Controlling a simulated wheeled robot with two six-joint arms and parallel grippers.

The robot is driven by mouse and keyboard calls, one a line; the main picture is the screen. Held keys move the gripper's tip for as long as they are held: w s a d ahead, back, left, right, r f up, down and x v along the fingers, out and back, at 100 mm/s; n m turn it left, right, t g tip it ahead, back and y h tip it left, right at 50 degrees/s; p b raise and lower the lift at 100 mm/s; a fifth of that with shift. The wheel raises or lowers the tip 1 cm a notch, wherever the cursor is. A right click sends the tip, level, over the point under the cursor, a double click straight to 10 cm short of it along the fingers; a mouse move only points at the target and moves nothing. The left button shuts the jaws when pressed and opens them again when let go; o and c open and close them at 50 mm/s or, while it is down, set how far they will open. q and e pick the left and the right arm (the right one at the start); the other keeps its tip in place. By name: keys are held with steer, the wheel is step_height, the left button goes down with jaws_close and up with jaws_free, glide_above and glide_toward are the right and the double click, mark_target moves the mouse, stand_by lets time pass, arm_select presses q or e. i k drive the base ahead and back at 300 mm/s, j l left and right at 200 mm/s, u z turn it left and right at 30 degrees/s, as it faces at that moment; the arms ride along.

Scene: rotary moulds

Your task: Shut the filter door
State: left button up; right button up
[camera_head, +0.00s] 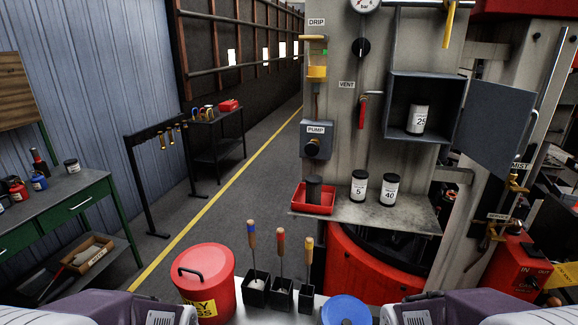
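The filter cabinet (399,102) is a dark grey open-fronted box on the machine's pale panel, at the upper right. Its filter door (498,128) is a flat grey panel, swung wide open to the right, on the cabinet's right side. Parts of both my arms show at the bottom edge, left and right. Neither gripper is in view.
Below the cabinet, a shelf (408,217) holds canisters marked 5 (359,185) and 40 (390,190) and a red tray (315,211). A red-handled vent valve (362,112) is left of the cabinet. Pipes and a MIST valve (516,182) stand near the door. Tools stand upright in front.

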mark_target(496, 117)
steer(key=l+u, duration=0.15)
steer(key=l, duration=0.55)
steer(key=l+u, duration=0.1)
steer(key=l, duration=0.55)
steer(key=k+l+u, duration=0.15)
steer(key=l, duration=0.5)
steer(key=k+l+u, duration=0.1)
steer(key=l, duration=0.6)
